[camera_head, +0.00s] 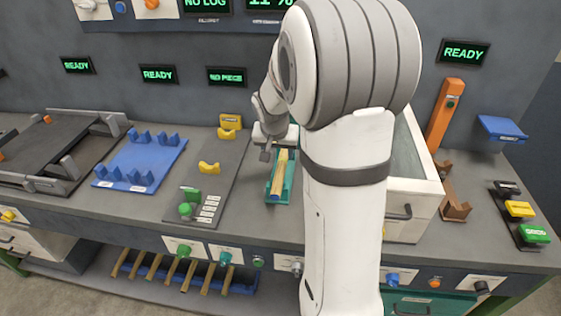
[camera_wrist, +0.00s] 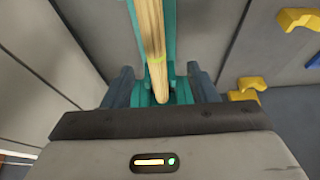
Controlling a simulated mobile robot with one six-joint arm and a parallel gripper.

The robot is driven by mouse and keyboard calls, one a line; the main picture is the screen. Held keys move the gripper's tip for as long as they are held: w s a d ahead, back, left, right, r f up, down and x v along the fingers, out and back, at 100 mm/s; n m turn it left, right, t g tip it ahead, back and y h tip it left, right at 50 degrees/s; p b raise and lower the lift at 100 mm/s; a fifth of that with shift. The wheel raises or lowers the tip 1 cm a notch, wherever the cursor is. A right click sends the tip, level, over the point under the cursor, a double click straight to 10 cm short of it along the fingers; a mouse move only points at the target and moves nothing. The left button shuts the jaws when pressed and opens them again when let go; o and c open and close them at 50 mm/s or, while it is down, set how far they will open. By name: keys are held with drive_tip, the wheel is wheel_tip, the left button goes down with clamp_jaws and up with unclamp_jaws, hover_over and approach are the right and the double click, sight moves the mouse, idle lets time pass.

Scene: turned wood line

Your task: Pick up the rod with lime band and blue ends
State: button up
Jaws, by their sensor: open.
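A pale wooden rod (camera_head: 279,177) lies lengthwise in a narrow teal tray (camera_head: 268,189) on the bench. Its near end looks blue in the head view. In the wrist view the rod (camera_wrist: 154,40) shows a thin lime band, and its lower end runs down between my fingers. My gripper (camera_head: 277,150) is open over the far part of the tray. In the wrist view the dark fingers of my gripper (camera_wrist: 162,88) stand either side of the rod and tray, apart from the rod. The rod's far end is hidden by my gripper.
A grey plate (camera_head: 222,178) with yellow rests and a green knob lies left of the tray, then a blue cradle plate (camera_head: 143,165). A white drawer box (camera_head: 410,207) stands right, partly behind my arm. Several rods sit on a low blue rack (camera_head: 232,284) below.

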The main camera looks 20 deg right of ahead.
sight(282, 161)
drive_tip(key=x, duration=0.4)
drive_tip(key=p+x, duration=0.1)
drive_tip(key=x, duration=0.1)
drive_tip(key=shift+d+f, duration=0.3)
drive_tip(key=shift+d, duration=0.05)
drive_tip(key=shift+c, duration=0.2)
drive_tip(key=shift+s, duration=0.1)
drive_tip(key=c, duration=1.1)
drive_tip(key=shift+r, duration=0.1)
